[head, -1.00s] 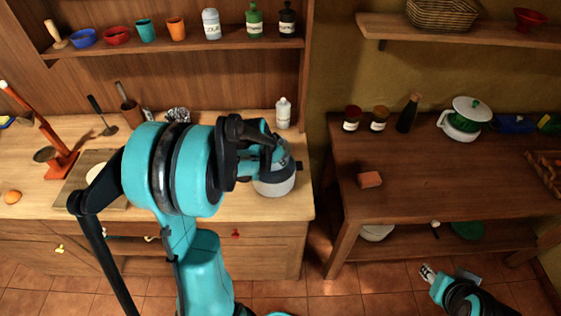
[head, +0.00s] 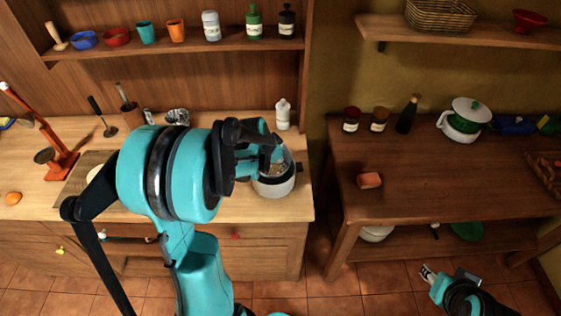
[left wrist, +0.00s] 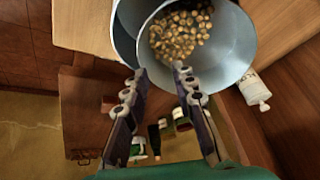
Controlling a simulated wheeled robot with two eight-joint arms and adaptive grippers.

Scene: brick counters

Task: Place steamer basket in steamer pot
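The steamer pot (head: 275,188), pale with a dark band, stands near the right end of the left counter. Inside its rim in the head view is a grey-blue vessel with tan pieces, apparently the steamer basket (head: 289,163). In the left wrist view the basket (left wrist: 228,68) shows its round grey-blue wall and many tan pieces, with a second grey-blue rim (left wrist: 126,32) beside it. My left gripper (head: 272,146) is over the pot. My right gripper (head: 428,272) is low at the right, small in view.
A white bottle (head: 283,115) stands close behind the pot. A shelf (head: 180,48) with cups and bottles runs above the counter. The right counter (head: 440,185) holds jars, a lidded white pot (head: 467,120) and a reddish block (head: 369,181). A gap separates the counters.

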